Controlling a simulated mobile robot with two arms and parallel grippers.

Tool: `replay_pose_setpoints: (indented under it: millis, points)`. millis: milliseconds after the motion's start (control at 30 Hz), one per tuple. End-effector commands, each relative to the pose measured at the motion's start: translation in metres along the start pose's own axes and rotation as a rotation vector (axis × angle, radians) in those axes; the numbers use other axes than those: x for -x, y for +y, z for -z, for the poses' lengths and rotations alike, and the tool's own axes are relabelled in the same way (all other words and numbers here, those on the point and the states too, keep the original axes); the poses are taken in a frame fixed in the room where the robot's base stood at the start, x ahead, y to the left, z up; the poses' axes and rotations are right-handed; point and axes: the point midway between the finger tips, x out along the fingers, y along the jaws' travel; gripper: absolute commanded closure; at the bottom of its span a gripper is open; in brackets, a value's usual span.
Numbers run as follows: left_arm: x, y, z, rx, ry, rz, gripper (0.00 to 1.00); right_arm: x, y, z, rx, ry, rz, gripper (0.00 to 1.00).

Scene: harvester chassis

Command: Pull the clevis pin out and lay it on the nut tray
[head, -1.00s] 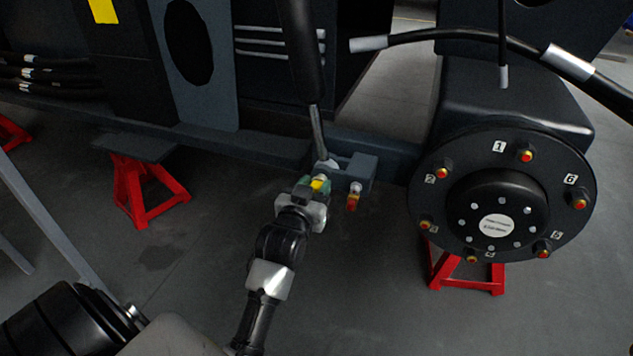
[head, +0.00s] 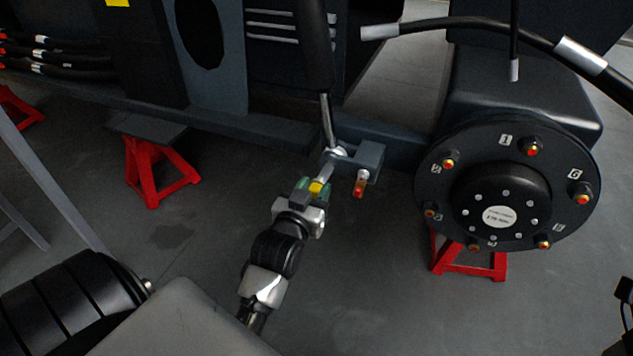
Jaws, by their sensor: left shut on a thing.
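The clevis pin has a yellow head (head: 318,187) and a pale metal shaft (head: 327,171). My left gripper (head: 314,190), with green pads, is shut on the head end. The shaft runs up from it to the grey clevis bracket (head: 368,158) under the chassis, beside the rod end (head: 337,152) at the foot of the cylinder rod. I cannot tell whether the tip is still inside the bracket. The nut tray is not in view, and I do not make out my right gripper.
A small red-and-orange piece (head: 360,186) hangs below the bracket, close right of the pin. A black wheel hub (head: 455,205) with numbered studs stands to the right. Red stands (head: 150,175) support the chassis. The floor (head: 370,285) between them is clear.

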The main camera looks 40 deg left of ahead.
Motion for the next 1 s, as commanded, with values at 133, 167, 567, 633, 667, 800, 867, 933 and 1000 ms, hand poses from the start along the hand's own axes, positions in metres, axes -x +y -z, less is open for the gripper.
replay_pose_setpoints:
  millis: [133, 167, 567, 633, 667, 800, 867, 933, 1000]
  points:
    - [0.008, 0.0, 0.002, 0.001, 0.003, 0.0, 0.96, 0.001, 0.0, -0.001, -0.002, -0.018, -0.007, 0.6]
    - [0.01, 0.0, 0.002, 0.001, 0.003, 0.0, 0.96, 0.002, 0.0, -0.001, -0.002, -0.02, -0.008, 0.6]
    - [0.027, 0.0, 0.003, 0.0, 0.005, 0.0, 0.96, 0.006, 0.0, 0.001, -0.005, -0.042, -0.018, 0.6]
    - [0.029, 0.0, 0.003, 0.0, 0.006, 0.0, 0.96, 0.007, 0.0, 0.001, -0.006, -0.048, -0.02, 0.6]
    - [0.029, 0.0, 0.003, 0.0, 0.007, 0.0, 0.96, 0.008, 0.0, 0.001, -0.006, -0.049, -0.02, 0.6]
    - [0.029, 0.0, 0.002, 0.0, 0.007, 0.0, 0.96, 0.008, 0.0, 0.001, -0.006, -0.049, -0.019, 0.6]
    - [0.029, 0.0, 0.002, 0.0, 0.007, 0.0, 0.96, 0.008, 0.0, 0.001, -0.006, -0.049, -0.019, 0.6]
    - [0.029, 0.0, 0.002, 0.0, 0.007, 0.0, 0.96, 0.008, 0.0, 0.001, -0.006, -0.049, -0.019, 0.6]
    - [0.029, 0.0, 0.002, 0.0, 0.007, 0.0, 0.96, 0.008, 0.0, 0.001, -0.006, -0.048, -0.019, 0.6]
